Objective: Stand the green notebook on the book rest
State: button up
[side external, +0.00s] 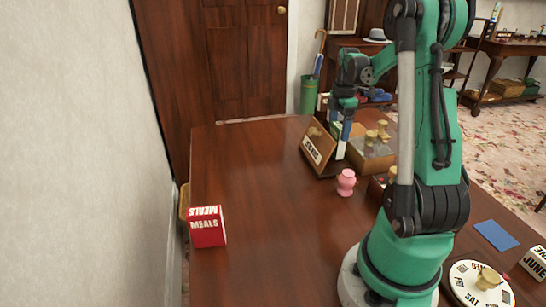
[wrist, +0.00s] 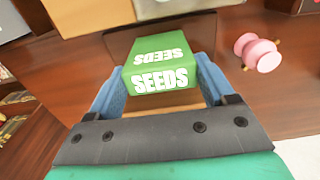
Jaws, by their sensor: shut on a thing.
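The green notebook (wrist: 160,62) is a thick green block lettered SEEDS on two faces. My gripper (side external: 343,146) is shut on it, with a blue finger on each side in the wrist view. The book rest (side external: 322,143) appears to be the slanted wooden stand with a white lettered label, on the table's far side. My gripper is just to the right of its panel in the side view. I cannot tell whether the notebook touches the rest.
A wooden box (side external: 371,158) with brass knobs stands right of the rest. A red MEALS box (side external: 208,229) is at the left edge, and a blue sheet (side external: 496,235) lies right. The table's left middle is clear.

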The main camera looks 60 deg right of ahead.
jog(key=shift+f, duration=0.25)
jog(key=o, duration=0.9)
jog(key=shift+r, duration=0.1)
jog(key=shift+r, duration=4.9)
